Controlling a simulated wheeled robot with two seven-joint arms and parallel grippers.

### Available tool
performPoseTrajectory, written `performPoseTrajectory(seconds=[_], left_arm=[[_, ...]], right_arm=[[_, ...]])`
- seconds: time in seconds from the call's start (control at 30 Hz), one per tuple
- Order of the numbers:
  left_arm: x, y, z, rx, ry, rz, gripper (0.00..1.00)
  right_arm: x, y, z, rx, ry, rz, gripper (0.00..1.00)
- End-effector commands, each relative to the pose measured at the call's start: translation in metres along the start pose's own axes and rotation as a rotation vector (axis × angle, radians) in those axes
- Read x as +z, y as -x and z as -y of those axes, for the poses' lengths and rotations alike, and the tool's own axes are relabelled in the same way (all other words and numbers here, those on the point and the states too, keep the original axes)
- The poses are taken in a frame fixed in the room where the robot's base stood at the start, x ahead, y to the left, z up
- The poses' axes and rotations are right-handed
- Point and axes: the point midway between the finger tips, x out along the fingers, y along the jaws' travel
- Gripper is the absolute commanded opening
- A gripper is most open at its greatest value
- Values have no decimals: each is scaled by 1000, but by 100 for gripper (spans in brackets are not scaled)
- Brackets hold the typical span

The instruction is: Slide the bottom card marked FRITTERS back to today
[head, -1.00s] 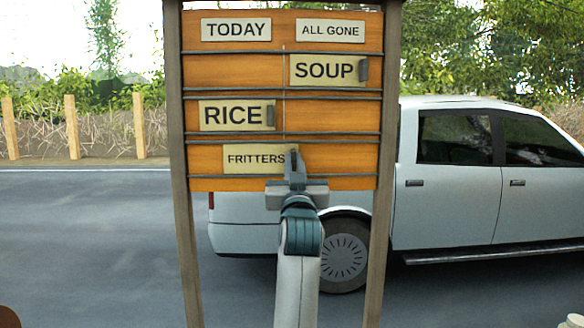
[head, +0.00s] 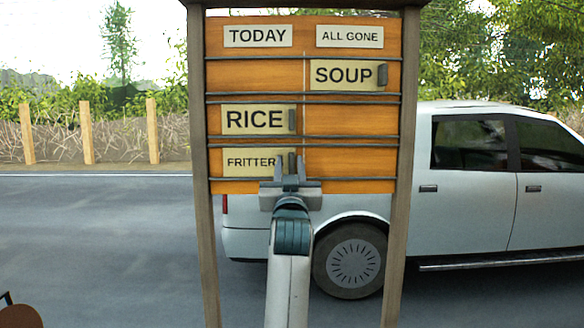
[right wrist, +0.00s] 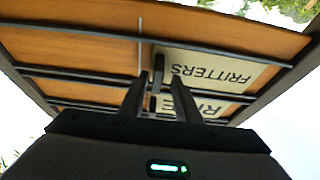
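The menu board (head: 350,160) stands upright with a TODAY heading at left and an ALL GONE heading at right. The bottom FRITTERS card (head: 248,161) is in the lowest row under TODAY, lined up with the RICE card above it. It also shows upside down in the right wrist view (right wrist: 215,66). My right gripper (head: 290,162) is at the card's right end, its fingers apart on either side of the card's dark upright tab. In the right wrist view the gripper (right wrist: 160,82) is open, with the tab between its fingers. My left gripper is not in view.
The RICE card (head: 253,120) is under TODAY, and the SOUP card (head: 343,75) is under ALL GONE. Dark rails separate the rows. Wooden posts (head: 203,240) flank the board. A white pickup (head: 460,210) stands behind it. The bottom row's right half is bare.

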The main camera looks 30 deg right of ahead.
Motion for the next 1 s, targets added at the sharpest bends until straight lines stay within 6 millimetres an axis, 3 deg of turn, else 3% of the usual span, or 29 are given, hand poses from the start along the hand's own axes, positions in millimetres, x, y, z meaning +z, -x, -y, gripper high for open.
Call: performPoseTrajectory(seconds=[0.33, 0.53, 0.77, 1.0], left_arm=[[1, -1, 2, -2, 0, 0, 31], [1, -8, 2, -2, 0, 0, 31], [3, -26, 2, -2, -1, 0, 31], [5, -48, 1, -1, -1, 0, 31]], right_arm=[[2, 1, -1, 2, 1, 2, 30], [3, 14, 0, 2, 0, 1, 30], [5, 48, 0, 1, 0, 0, 30], [6, 97, 1, 0, -1, 0, 30]])
